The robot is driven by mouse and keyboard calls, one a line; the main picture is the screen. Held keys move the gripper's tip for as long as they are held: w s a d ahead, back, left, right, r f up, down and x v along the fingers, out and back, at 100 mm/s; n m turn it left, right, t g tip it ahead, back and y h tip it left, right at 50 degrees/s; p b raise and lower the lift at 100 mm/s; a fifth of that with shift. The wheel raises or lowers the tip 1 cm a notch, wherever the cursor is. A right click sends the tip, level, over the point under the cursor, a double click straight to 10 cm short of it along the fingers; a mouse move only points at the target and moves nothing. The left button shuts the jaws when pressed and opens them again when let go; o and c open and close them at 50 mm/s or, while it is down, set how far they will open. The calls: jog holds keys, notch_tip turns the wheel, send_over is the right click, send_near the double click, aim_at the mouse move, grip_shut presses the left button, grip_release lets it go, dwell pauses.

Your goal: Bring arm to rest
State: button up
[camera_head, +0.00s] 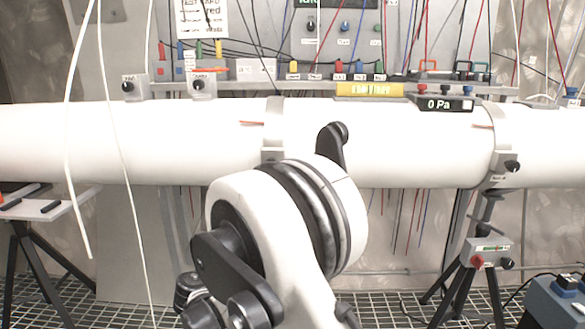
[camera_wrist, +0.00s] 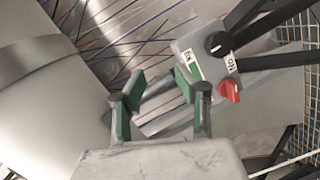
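My arm (camera_head: 285,225) stands bent in the lower middle of the head view, in front of the large white pipe (camera_head: 420,140). My gripper (camera_wrist: 160,88) shows in the wrist view with its two green-padded fingers apart. I see nothing held between them. The gripper does not show clearly in the head view. In the wrist view a grey control box (camera_wrist: 205,58) lies beyond the fingers to the upper right. It has a black knob (camera_wrist: 216,43) and a red knob (camera_wrist: 230,90). A gap shows between the fingers and the box.
The same kind of control box (camera_head: 488,252) stands on a black tripod at the right of the head view. A panel (camera_head: 262,70) with cables and knobs runs behind the pipe. A blue case (camera_head: 556,303) is at lower right, a small table (camera_head: 45,208) at left.

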jog(key=s+d+r+m+g, duration=0.2)
jog(key=s+d+r, duration=0.25)
jog(key=d, duration=0.45)
jog(key=s+d+r+m+g, duration=0.25)
jog(key=d+r, duration=0.25)
jog(key=d, duration=0.4)
jog(key=s+d+r+m+g, duration=0.15)
jog(key=s+d+r, duration=0.3)
jog(key=d, duration=0.55)
jog(key=s+d+f+m+g+y, duration=0.1)
jog(key=s+d+m, duration=0.3)
jog(key=s, duration=0.9)
jog(key=s+d+f+m+g+y, duration=0.15)
jog(key=s+d, duration=0.55)
jog(key=s, duration=0.7)
notch_tip(320, 180, up, 18)
jog(key=p, duration=1.8)
jog(key=shift+a+r+m+t, duration=0.15)
jog(key=shift+a+m+t, duration=0.1)
jog(key=shift+m+t, duration=0.1)
